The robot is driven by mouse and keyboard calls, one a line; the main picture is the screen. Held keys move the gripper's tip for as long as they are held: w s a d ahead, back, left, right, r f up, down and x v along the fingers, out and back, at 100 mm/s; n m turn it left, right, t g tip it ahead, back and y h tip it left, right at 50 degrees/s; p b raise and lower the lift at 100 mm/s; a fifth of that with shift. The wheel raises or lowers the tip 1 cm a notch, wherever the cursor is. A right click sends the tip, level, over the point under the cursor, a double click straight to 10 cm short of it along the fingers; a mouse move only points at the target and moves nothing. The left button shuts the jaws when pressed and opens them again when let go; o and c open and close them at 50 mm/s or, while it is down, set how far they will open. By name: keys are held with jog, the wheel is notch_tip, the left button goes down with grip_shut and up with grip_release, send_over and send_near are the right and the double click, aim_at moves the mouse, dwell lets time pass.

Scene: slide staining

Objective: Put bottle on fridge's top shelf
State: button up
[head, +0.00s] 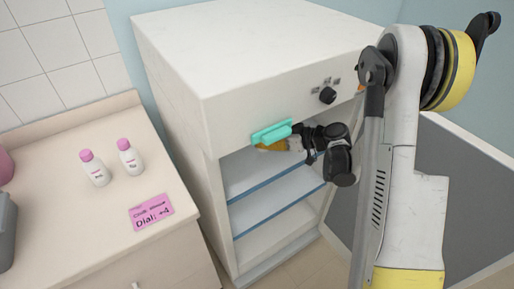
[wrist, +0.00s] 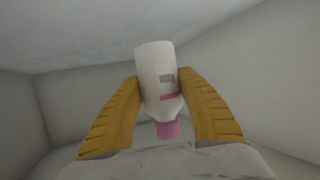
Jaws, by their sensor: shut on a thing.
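The white fridge (head: 265,75) stands open at the front. Its top shelf (head: 250,170) has a blue front edge and shows bare where visible. My gripper (head: 273,147) reaches into the upper part of the opening, just below a teal handle. In the wrist view its two yellow fingers (wrist: 159,78) are shut on a white bottle (wrist: 154,62) with a pink cap (wrist: 167,130), the cap toward the camera. Pale inner walls surround it there. The bottle is hidden in the head view, and I cannot tell whether it touches the shelf.
A lower shelf (head: 268,204) with a blue edge lies beneath. A counter (head: 85,225) at left holds two white bottles with pink caps (head: 94,168) (head: 130,157) and a pink note (head: 151,211) about a dial. The fridge's black dial (head: 327,95) is on its front.

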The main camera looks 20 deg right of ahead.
jog(key=shift+w+a+f+b, duration=0.15)
jog(key=shift+w+a+f, duration=0.2)
jog(key=shift+w+f, duration=0.15)
jog(key=shift+w+a+f+b, duration=0.15)
jog(key=shift+w+a+f, duration=0.2)
jog(key=shift+w, duration=0.25)
jog(key=shift+f+b, duration=0.95)
jog(key=shift+f, duration=0.9)
jog(key=shift+f, duration=0.1)
jog(key=shift+f, duration=0.15)
jog(key=o, duration=1.2)
jog(key=shift+d+r, duration=0.1)
jog(key=shift+r, duration=0.25)
jog(key=p+v, duration=0.3)
jog(key=v, duration=0.9)
jog(key=shift+f, duration=0.1)
